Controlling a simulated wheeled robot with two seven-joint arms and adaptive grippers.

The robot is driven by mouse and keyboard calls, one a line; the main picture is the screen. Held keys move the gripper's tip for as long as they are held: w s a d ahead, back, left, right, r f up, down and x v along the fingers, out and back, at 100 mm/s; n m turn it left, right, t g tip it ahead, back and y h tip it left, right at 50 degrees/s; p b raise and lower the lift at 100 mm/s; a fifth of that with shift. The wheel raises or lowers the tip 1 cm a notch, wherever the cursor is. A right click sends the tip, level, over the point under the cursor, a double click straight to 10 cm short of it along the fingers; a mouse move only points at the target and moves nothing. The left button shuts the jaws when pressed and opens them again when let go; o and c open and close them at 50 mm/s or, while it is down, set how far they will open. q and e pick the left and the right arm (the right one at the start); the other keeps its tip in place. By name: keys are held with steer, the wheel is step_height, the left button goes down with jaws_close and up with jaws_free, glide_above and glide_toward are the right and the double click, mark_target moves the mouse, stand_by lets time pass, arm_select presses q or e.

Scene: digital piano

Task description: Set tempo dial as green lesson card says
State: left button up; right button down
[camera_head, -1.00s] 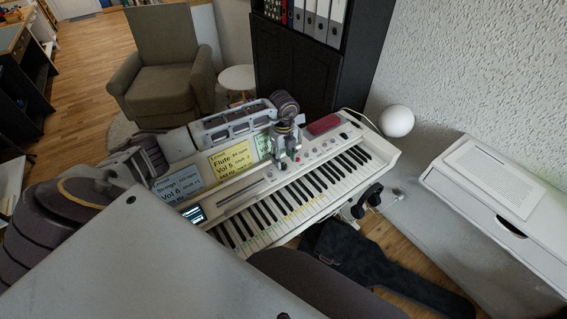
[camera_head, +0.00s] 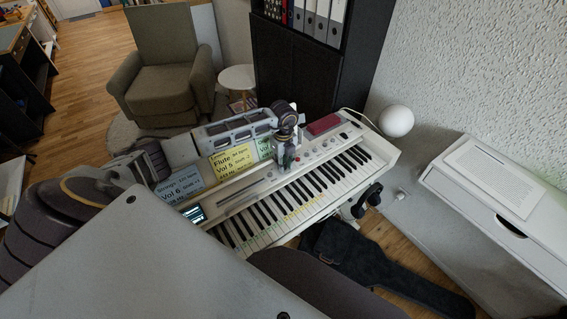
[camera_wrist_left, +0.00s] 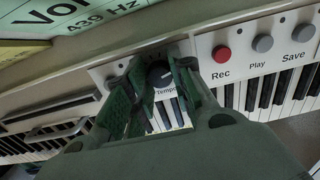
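The black tempo dial (camera_wrist_left: 160,74) shows in the left wrist view, with a white pointer mark and the label "Tempo" below it. My left gripper (camera_wrist_left: 158,68) is open, with one finger on each side of the dial; I cannot tell whether they touch it. In the head view my left gripper (camera_head: 284,160) is over the piano's panel and hides the dial. The green lesson card (camera_head: 264,147) is partly hidden behind my arm. Part of the green card (camera_wrist_left: 95,14) shows in the left wrist view, reading "Vol" and "439 Hz"; its tempo line is not legible.
The white digital piano (camera_head: 230,202) has a small lit screen (camera_head: 194,214). The yellow card (camera_head: 232,160) and blue card (camera_head: 180,188) stand left of the green one. The red Rec button (camera_wrist_left: 221,54), Play button (camera_wrist_left: 262,43) and Save button (camera_wrist_left: 303,33) are right of the dial.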

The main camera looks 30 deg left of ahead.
arm_select(q)
jaws_close()
arm_select(e)
steer(key=shift+w, duration=0.1)
arm_select(q)
steer(key=shift+m, duration=0.3)
arm_select(e)
steer(key=shift+f, duration=0.1)
arm_select(q)
steer(key=shift+m+b, duration=0.4)
steer(key=shift+m, duration=0.4)
steer(key=shift+m+b, duration=0.3)
steer(key=shift+m, duration=0.7)
arm_select(e)
steer(key=shift+w+d+f, duration=0.2)
steer(key=shift+d+f, duration=0.3)
steer(key=shift+d, duration=0.25)
